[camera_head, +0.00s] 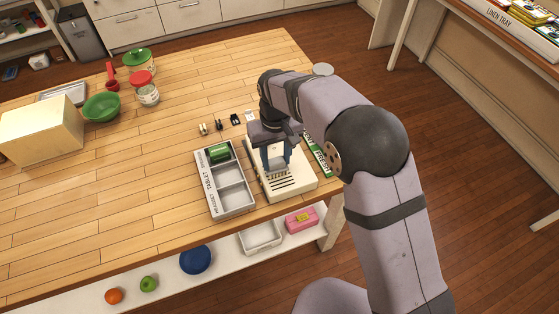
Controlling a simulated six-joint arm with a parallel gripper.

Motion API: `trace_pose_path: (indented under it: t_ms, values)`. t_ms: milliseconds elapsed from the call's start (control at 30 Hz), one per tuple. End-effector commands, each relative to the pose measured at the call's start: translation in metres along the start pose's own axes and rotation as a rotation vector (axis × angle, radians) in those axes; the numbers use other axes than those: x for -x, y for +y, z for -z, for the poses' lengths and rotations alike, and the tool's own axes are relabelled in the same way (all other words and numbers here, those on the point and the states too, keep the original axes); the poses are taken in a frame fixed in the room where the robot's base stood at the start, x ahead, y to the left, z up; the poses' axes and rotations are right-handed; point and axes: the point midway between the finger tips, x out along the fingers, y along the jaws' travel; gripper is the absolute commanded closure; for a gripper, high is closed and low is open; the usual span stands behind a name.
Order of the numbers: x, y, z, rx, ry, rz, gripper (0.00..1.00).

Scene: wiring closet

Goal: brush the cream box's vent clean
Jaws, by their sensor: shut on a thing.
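The cream box (300,179) lies on the wooden table, near its front right edge. Dark vent slots (279,184) show on its top, toward the front. My gripper (276,165) points down over the box, just behind the slots. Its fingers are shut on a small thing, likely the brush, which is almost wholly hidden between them. I cannot tell whether it touches the vent. My gripper and wrist hide the back part of the box.
A grey compartment tray (236,210) with a green roll (219,152) lies just left of the box. Small black clips (236,119) lie behind. A green-and-white packet (320,158) lies on the right. Bowl (102,107) and jars stand at the back left. The table's left middle is clear.

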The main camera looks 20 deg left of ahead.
Motion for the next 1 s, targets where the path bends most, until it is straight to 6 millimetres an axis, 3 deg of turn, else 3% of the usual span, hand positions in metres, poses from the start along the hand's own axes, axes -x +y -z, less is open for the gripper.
trace_pose_path:
  t_ms: [400, 1000]
  values:
    - [0.004, -0.001, 0.03, 0.0, -0.002, 0.0, 0.82]
    - [-0.001, 0.001, -0.023, 0.0, -0.003, 0.0, 0.82]
